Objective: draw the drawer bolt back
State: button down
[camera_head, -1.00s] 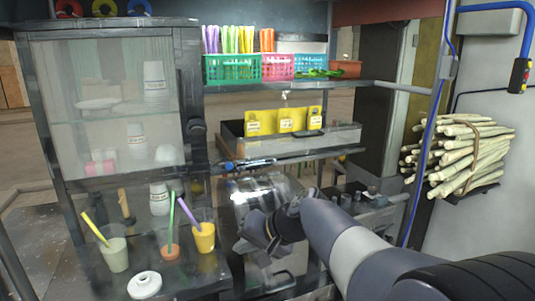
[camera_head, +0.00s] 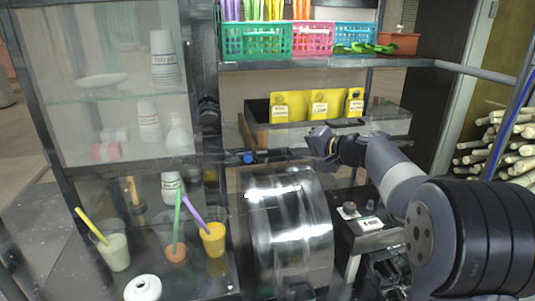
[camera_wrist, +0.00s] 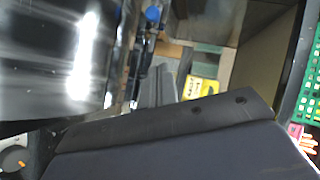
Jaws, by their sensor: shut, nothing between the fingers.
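The drawer (camera_head: 255,135) is an open-topped tray with yellow tags (camera_head: 320,110) standing in it, below the basket shelf. A dark bolt bar runs under its front, with a blue knob (camera_head: 248,157) at its left part. The blue knob also shows near the top of the wrist view (camera_wrist: 152,14). My gripper (camera_head: 318,140) is shut and empty, in front of the drawer's middle and to the right of the blue knob. It appears apart from the knob. Part of the bar behind my gripper is hidden.
A shiny metal drum (camera_head: 288,215) stands just below my gripper. Cups with straws (camera_head: 213,240) stand at lower left, beside a glass cabinet (camera_head: 110,70). Coloured baskets (camera_head: 258,40) sit on the shelf above. Cane (camera_head: 500,145) is stacked at right.

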jog(key=p+x, duration=0.3)
jog(key=x, duration=0.7)
jog(key=shift+p, duration=0.35)
jog(key=a, duration=0.1)
jog(key=a+f, duration=0.1)
jog(key=a, duration=0.1)
jog(key=shift+s+f+p, duration=0.25)
jog(key=shift+p, duration=0.15)
jog(key=shift+a+f, duration=0.25)
jog(key=a+b, duration=0.1)
jog(key=a, duration=0.1)
jog(key=s+a+b, duration=0.1)
jog(key=shift+a+f, duration=0.15)
jog(key=shift+a, duration=0.25)
jog(key=shift+s, duration=0.1)
jog(key=shift+r, duration=0.2)
